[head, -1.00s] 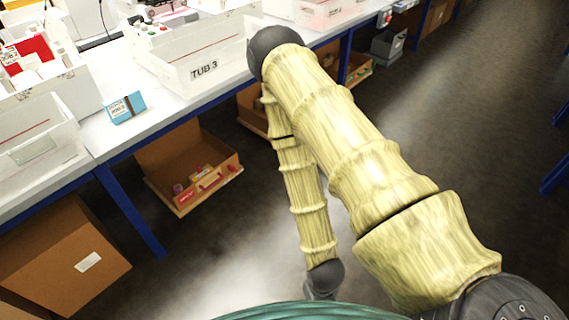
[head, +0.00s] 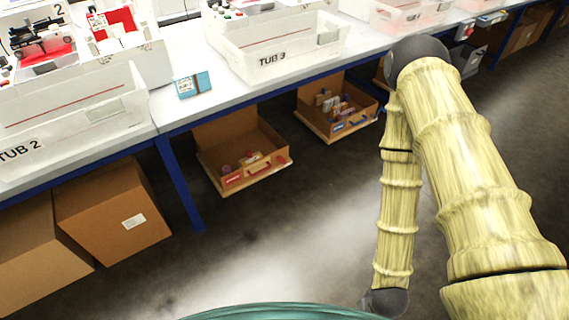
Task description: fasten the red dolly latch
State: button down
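Under the table, in the head view, a low open brown box on a dolly (head: 240,184) has red parts on its front. One is a red label-like patch (head: 232,180) on the left; a small red piece (head: 281,160), perhaps the latch, is on the right. Whether it is fastened is too small to tell. Small items lie inside the box. My arm comes down on the right, apart from this dolly, ending in a dark joint low in the picture. My gripper is not in view.
A similar box with blue parts (head: 338,127) stands to its right. A blue table leg (head: 179,182) and closed cardboard boxes (head: 115,215) are on its left. The white table (head: 225,92) with tubs overhangs behind. The floor in front (head: 255,245) is clear.

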aim_at(282, 161)
jog(key=u, duration=0.65)
jog(key=i, duration=0.8)
jog(key=u, duration=0.35)
